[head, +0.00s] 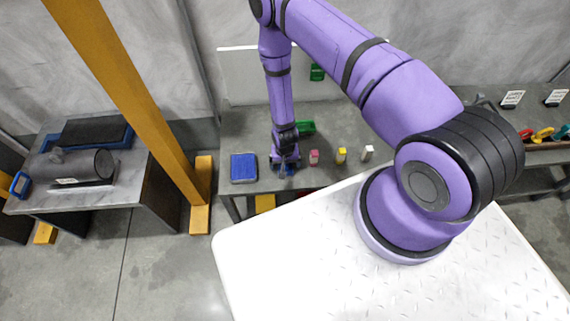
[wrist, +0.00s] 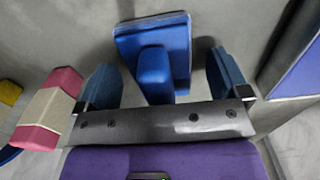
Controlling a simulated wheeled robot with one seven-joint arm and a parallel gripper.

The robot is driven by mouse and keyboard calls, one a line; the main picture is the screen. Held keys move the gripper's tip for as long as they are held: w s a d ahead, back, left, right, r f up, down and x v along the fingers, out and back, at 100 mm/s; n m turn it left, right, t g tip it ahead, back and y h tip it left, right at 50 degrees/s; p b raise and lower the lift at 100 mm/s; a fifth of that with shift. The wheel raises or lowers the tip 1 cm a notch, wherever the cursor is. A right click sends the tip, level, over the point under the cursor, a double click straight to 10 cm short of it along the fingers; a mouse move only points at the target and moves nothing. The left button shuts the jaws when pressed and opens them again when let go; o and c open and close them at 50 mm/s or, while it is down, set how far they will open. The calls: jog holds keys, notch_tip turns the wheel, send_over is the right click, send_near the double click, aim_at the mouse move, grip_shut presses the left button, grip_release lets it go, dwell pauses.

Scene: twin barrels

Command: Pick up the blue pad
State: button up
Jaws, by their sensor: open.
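The blue pad (wrist: 152,22) shows in the wrist view as a wide blue plate with a raised blue block (wrist: 154,72) on it. In the head view a bit of blue (head: 290,171) shows at the foot of my gripper (head: 285,162), which hides most of it. My gripper points down at the grey table. In the wrist view my gripper (wrist: 163,65) has its two blue fingers apart, one on each side of the raised block, with gaps visible. Whether the fingertips reach down beside the block is hard to tell.
A flat blue panel with a pale rim (head: 243,167) lies just left of my gripper. Pink (head: 314,157), yellow (head: 341,155) and white (head: 367,153) pieces stand in a row to the right. A green item (head: 306,128) lies behind. An orange post (head: 130,85) rises at left.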

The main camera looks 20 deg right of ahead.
jog(key=c, duration=1)
jog(key=shift+r, duration=0.8)
notch_tip(320, 180, up, 2)
jog(key=shift+r, duration=0.15)
jog(key=s, duration=0.5)
jog(key=s+d, duration=0.1)
jog(key=s, duration=0.4)
jog(key=s+r, duration=0.1)
jog(key=s, duration=0.5)
jog(key=shift+d, duration=0.25)
